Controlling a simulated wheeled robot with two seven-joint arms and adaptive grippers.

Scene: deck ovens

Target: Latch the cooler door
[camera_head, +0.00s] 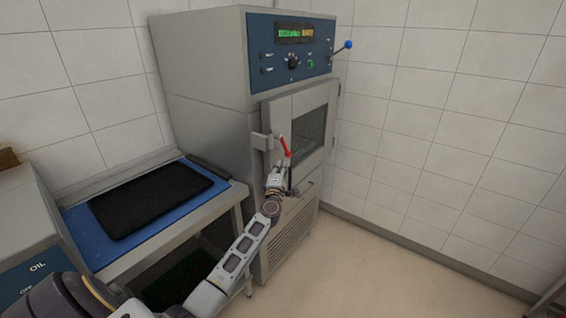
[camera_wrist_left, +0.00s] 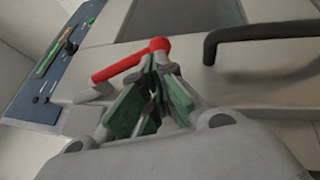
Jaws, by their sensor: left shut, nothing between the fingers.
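The cooler (camera_head: 215,95) is a tall grey cabinet with a blue control panel on top. Its door (camera_head: 320,103), with a dark window, looks closed or nearly so; I cannot tell which. A red latch lever (camera_head: 285,146) sits at the door's left edge and tilts in the head view. It also shows in the left wrist view (camera_wrist_left: 120,65), with its tip at the fingers. My left gripper (camera_head: 277,170) is just below the lever, and its green-padded fingers (camera_wrist_left: 155,90) are shut, close to or touching the red tip. My right gripper is not in view.
A black door handle (camera_wrist_left: 255,40) is beside the fingers in the left wrist view. A blue-ball lever (camera_head: 347,45) sticks out at the panel's right. A blue-topped table (camera_head: 85,240) with a black tray (camera_head: 150,200) stands left. The floor (camera_head: 380,275) at right is clear.

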